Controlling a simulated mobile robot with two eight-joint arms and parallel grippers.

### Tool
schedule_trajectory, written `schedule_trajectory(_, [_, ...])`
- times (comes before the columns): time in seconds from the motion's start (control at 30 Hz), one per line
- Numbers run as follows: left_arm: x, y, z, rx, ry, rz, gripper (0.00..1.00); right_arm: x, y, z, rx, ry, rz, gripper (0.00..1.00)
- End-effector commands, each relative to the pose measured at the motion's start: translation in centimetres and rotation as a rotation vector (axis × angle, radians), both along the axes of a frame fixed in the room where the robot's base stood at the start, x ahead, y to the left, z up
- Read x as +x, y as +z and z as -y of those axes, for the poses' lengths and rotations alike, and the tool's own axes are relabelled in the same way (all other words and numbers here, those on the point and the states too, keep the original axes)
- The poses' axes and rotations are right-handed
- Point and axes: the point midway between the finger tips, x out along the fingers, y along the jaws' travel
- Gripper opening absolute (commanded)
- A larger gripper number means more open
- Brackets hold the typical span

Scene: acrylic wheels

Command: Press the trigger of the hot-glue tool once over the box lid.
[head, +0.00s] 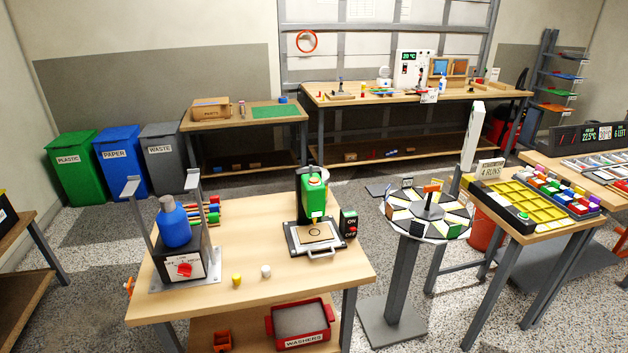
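I cannot tell whether this plate is the box lid. A brown cardboard box (211,107) stands on the far left table. Neither of my grippers is in view.
A switch box (348,224) stands right of the tool. A blue bottle (173,224) in a metal fixture stands left, with a yellow and a white small piece (266,271) in front. The table (322,282) is bare at front right. A round turntable (390,213) stands to its right.

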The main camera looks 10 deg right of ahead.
Motion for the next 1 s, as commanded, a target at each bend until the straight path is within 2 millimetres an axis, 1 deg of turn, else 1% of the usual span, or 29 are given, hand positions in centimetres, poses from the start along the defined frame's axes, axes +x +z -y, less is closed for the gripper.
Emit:
schedule_trajectory(0.03, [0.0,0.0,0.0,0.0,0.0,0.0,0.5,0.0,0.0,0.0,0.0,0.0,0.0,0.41])
schedule_trajectory(0.17, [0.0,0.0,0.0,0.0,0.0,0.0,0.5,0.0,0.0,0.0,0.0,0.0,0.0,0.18])
schedule_trajectory(0.2, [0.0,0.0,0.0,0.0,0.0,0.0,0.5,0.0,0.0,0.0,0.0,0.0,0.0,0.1])
schedule_trajectory(0.27, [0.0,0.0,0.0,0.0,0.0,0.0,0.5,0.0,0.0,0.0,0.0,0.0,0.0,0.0])
schedule_trajectory(1.0, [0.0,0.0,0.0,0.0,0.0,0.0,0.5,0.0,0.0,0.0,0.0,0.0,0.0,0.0])
